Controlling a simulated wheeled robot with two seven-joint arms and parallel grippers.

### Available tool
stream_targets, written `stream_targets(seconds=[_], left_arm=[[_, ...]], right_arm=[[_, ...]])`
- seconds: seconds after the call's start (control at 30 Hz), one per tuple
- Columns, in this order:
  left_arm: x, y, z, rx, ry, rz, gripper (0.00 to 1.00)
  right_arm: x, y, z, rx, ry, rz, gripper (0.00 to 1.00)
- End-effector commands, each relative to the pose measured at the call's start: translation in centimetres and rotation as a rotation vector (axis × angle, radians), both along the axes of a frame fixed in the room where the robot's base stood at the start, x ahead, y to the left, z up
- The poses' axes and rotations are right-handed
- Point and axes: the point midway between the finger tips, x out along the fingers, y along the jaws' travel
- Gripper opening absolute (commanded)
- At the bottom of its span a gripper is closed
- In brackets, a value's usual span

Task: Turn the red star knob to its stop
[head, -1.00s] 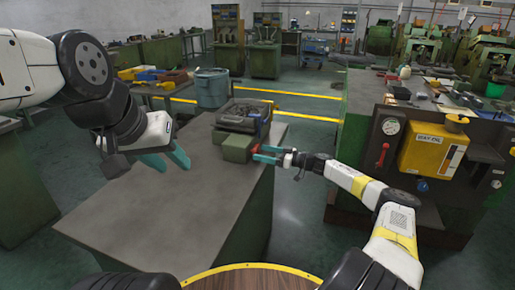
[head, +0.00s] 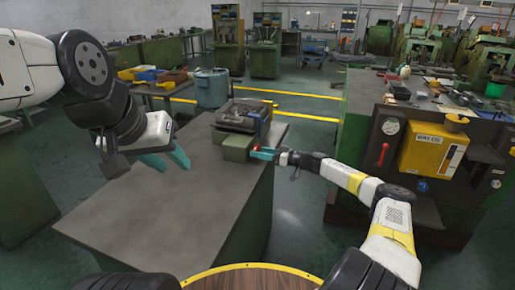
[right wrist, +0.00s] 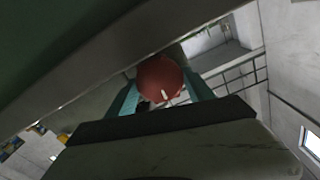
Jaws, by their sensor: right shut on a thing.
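The red star knob (right wrist: 160,78) sits between the two teal fingers of my right gripper (right wrist: 162,96) in the right wrist view. A pale mark shows on its face. In the head view only a small bit of red (head: 256,149) shows at the fingertips of my right gripper (head: 262,153), beside a green block-shaped fixture (head: 237,148) at the table's right edge. My right gripper is shut on the knob. My left gripper (head: 168,162) hangs over the left part of the grey table, its teal fingers apart and empty.
A dark tray of parts (head: 241,114) stands behind the green fixture. The grey tabletop (head: 160,210) is clear in front. A green machine with a yellow oil box (head: 428,150) and a red lever stands to the right of my right arm.

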Motion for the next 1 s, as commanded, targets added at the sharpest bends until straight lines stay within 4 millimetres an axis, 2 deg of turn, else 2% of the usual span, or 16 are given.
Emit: stream_targets(seconds=[0.23, 0.6, 0.63, 0.7, 1.0], left_arm=[[0.00, 0.00, 0.00, 0.000, 0.000, 0.000, 0.36], [0.00, 0.00, 0.00, 0.000, 0.000, 0.000, 0.36], [0.00, 0.00, 0.00, 0.000, 0.000, 0.000, 0.36], [0.00, 0.00, 0.00, 0.000, 0.000, 0.000, 0.36], [0.00, 0.00, 0.00, 0.000, 0.000, 0.000, 0.36]], right_arm=[[0.08, -0.01, -0.01, 0.112, 0.278, -0.001, 0.21], [0.09, -0.05, -0.05, 0.134, 0.322, -0.002, 0.21], [0.09, -0.05, -0.05, 0.134, 0.322, -0.002, 0.67], [0.09, -0.05, -0.05, 0.133, 0.321, -0.001, 0.81], [0.02, -0.24, -0.06, 0.132, 0.321, -0.002, 0.83]])
